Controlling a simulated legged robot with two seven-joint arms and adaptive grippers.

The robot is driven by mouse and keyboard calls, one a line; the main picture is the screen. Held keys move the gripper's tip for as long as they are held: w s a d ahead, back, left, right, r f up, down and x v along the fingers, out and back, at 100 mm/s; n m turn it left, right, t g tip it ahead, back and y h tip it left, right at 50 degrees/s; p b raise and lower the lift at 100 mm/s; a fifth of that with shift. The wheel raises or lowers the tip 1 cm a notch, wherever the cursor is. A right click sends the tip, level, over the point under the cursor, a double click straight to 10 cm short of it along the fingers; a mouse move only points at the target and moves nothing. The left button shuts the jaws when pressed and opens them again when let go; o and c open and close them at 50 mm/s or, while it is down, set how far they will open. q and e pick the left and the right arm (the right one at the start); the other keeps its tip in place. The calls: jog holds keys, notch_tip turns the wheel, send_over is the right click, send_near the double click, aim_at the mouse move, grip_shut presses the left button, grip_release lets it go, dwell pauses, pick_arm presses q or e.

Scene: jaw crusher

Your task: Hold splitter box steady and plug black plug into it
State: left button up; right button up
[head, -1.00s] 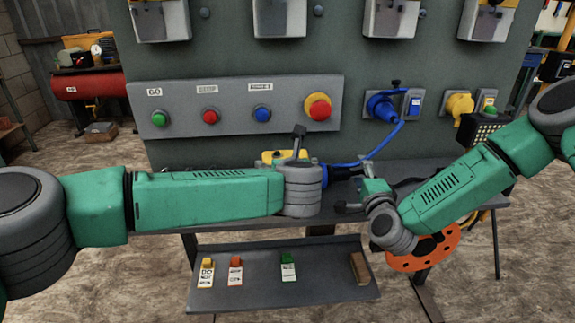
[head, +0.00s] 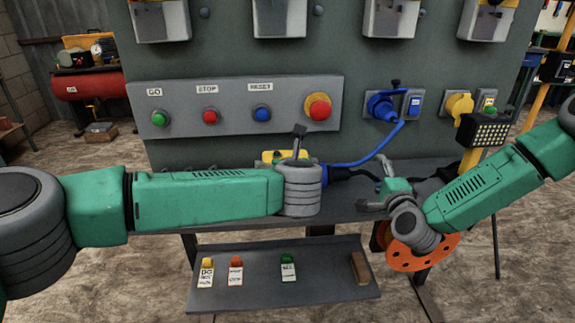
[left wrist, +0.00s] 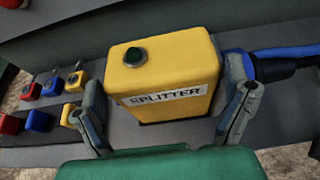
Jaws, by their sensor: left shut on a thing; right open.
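The yellow splitter box (left wrist: 165,75) stands on the grey shelf, with a green button on top. It fills the left wrist view; in the head view only a yellow bit (head: 270,156) shows behind my left arm. My left gripper (left wrist: 165,102) is shut on the box, one finger along each side. The black plug (left wrist: 278,68) meets the blue socket at the box's right side, and also shows in the head view (head: 342,174). How deep it sits cannot be told. My right gripper (head: 376,184) is open and empty, right of the plug and apart from it.
A blue cable (head: 375,150) runs from the blue wall plug (head: 382,106) down towards the box. Button panel (head: 235,105) stands behind. An orange disc (head: 423,255) is below my right wrist. A lower tray (head: 325,285) holds several tags and a brown block.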

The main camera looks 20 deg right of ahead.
pick_arm(q)
jog(key=shift+f, duration=0.1)
jog(key=o, duration=1.3)
jog(key=shift+o, duration=0.2)
jog(key=v, duration=1.1)
jog(key=shift+s+a, duration=0.15)
jog(key=shift+s, duration=0.25)
